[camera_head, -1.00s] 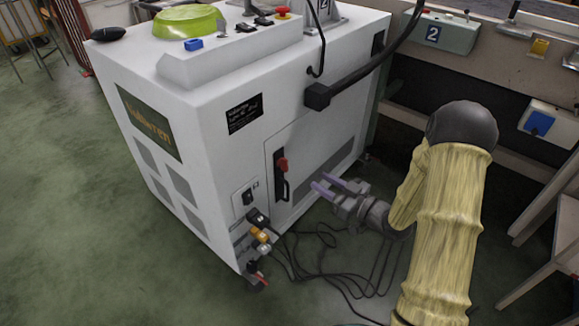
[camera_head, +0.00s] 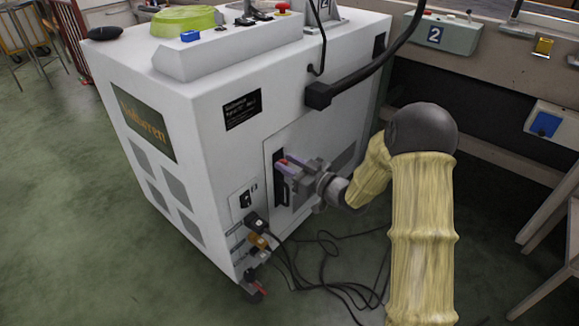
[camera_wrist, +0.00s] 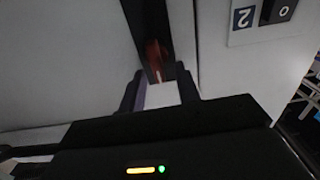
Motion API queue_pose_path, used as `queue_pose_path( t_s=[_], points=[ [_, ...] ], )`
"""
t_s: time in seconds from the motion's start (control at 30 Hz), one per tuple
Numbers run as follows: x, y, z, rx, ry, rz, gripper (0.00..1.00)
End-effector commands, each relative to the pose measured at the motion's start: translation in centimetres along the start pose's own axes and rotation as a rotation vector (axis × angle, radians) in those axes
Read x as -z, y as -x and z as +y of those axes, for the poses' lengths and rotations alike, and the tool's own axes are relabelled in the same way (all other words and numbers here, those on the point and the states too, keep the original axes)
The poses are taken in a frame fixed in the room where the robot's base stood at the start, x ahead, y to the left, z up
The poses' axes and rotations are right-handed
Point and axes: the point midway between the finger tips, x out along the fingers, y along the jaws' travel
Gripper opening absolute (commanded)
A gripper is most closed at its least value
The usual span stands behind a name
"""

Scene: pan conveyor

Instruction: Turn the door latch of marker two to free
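The marker two machine (camera_head: 215,130) is a white cabinet with a door panel (camera_head: 345,140) on its right-hand face. The red door latch (camera_head: 282,160) sits at the top of a black upright handle plate (camera_head: 280,190). My gripper (camera_head: 287,165) is at the latch, its fingers pointing at the plate and partly covering it. In the wrist view the red latch (camera_wrist: 154,58) lies just ahead of and between the fingertips (camera_wrist: 159,82), which stand apart. Whether a finger touches the latch I cannot tell. The latch's exact angle is partly hidden.
Plugs and connectors (camera_head: 258,238) stick out below, with black cables (camera_head: 330,262) on the floor. A black cable arm (camera_head: 345,90) hangs above. A wooden stool (camera_head: 555,225) stands at right.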

Motion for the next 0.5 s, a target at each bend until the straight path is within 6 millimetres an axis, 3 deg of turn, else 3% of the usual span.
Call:
queue_pose_path(
  t_s=[0.1,0.27,0.5],
  points=[
    [0.02,0.03,0.0,0.0,0.0,0.0,0.29],
    [0.0,0.05,0.0,0.0,0.0,0.0,0.0],
    [-0.16,0.09,0.0,0.0,-0.001,-0.004,0.0]
  ],
)
